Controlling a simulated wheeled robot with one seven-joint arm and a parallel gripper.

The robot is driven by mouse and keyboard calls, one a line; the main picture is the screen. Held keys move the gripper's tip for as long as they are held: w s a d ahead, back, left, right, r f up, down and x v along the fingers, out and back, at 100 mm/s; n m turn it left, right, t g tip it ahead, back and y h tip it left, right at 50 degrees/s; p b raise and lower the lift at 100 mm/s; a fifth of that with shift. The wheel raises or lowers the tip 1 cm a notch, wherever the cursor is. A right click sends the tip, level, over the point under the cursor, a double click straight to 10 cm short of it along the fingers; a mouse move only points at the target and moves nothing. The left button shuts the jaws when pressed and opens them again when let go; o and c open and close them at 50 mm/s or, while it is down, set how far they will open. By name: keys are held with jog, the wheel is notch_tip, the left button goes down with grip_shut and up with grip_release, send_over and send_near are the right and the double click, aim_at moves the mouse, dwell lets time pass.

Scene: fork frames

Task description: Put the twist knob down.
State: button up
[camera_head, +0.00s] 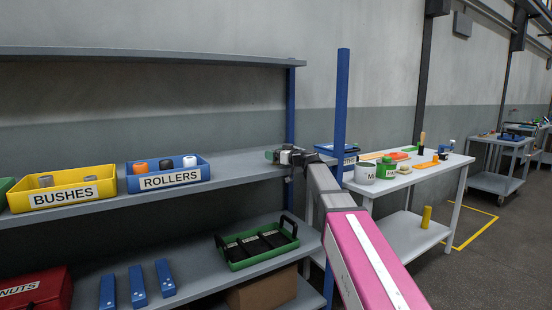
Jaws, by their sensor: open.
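My pink arm reaches up from the lower right to the right end of the middle shelf (235,166). My gripper (275,155) is there, just over or at the shelf surface, and it is open. A small dark-and-green thing (269,154) shows at the gripper's left end. It may be the twist knob, but it is too small to tell. Whether it touches the shelf or the fingers cannot be seen clearly.
On the middle shelf stand a yellow BUSHES bin (62,187) and a blue ROLLERS bin (168,174), with bare shelf between ROLLERS and my gripper. A blue post (341,110) stands right of my gripper. Below is a green tray (256,243); a workbench (430,172) is beyond.

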jog(key=c, duration=1.1)
